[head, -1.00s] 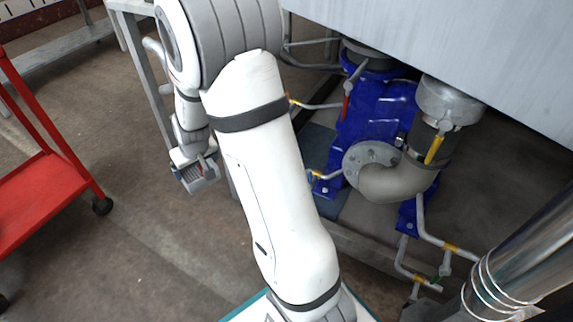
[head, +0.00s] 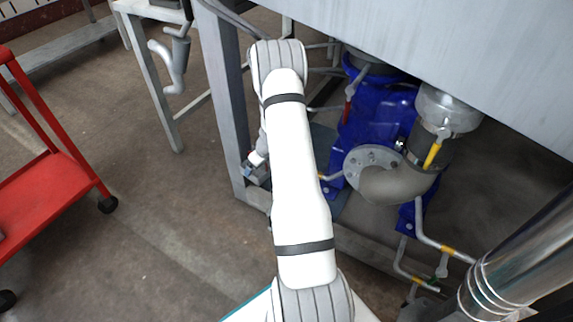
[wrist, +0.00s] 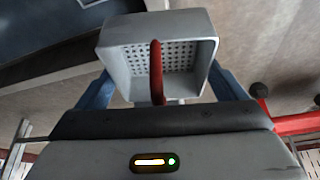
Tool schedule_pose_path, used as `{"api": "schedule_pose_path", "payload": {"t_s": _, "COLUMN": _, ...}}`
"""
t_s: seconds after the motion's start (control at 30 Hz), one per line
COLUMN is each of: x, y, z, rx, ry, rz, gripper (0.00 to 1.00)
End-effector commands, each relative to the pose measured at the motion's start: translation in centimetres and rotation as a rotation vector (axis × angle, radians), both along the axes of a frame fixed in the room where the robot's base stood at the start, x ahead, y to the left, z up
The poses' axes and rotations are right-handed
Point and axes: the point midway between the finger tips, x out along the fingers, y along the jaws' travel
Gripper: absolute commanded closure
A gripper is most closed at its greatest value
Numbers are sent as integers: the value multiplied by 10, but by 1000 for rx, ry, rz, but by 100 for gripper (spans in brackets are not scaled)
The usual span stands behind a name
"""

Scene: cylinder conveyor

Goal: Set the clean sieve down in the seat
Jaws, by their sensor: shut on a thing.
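The sieve (wrist: 120,72) is a grey, square, open box with a perforated floor and an upright red bar in its middle. It fills the upper middle of the wrist view. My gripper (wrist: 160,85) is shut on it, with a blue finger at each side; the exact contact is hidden. In the head view my gripper (head: 257,172) hangs low behind my arm, beside the grey frame leg, mostly hidden. I cannot make out the seat in either view.
A blue pump (head: 380,115) with a grey elbow pipe (head: 395,185) and small yellow-marked pipes stands under the large grey tank (head: 450,45). A grey frame leg (head: 222,100) is close to my gripper. A red trolley (head: 45,190) stands left. Floor between is clear.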

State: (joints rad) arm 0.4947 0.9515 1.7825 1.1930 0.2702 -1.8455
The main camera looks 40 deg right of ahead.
Motion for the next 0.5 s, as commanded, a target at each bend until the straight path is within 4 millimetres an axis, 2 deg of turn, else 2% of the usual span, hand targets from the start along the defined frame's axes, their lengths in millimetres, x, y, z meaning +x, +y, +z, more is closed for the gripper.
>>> {"api": "schedule_pose_path", "payload": {"t_s": 0.03, "x": -5, "y": -20, "z": -16, "rx": 3, "ry": 5, "rz": -1, "gripper": 35}}
{"api": "schedule_pose_path", "payload": {"t_s": 0.1, "x": -9, "y": -43, "z": -37, "rx": 3, "ry": 4, "rz": 15, "gripper": 35}}
{"api": "schedule_pose_path", "payload": {"t_s": 0.2, "x": -14, "y": -75, "z": -57, "rx": 0, "ry": 2, "rz": 48, "gripper": 35}}
{"api": "schedule_pose_path", "payload": {"t_s": 0.3, "x": -16, "y": -101, "z": -67, "rx": -3, "ry": -1, "rz": 95, "gripper": 35}}
{"api": "schedule_pose_path", "payload": {"t_s": 0.5, "x": -17, "y": -125, "z": -73, "rx": -1, "ry": 0, "rz": 169, "gripper": 35}}
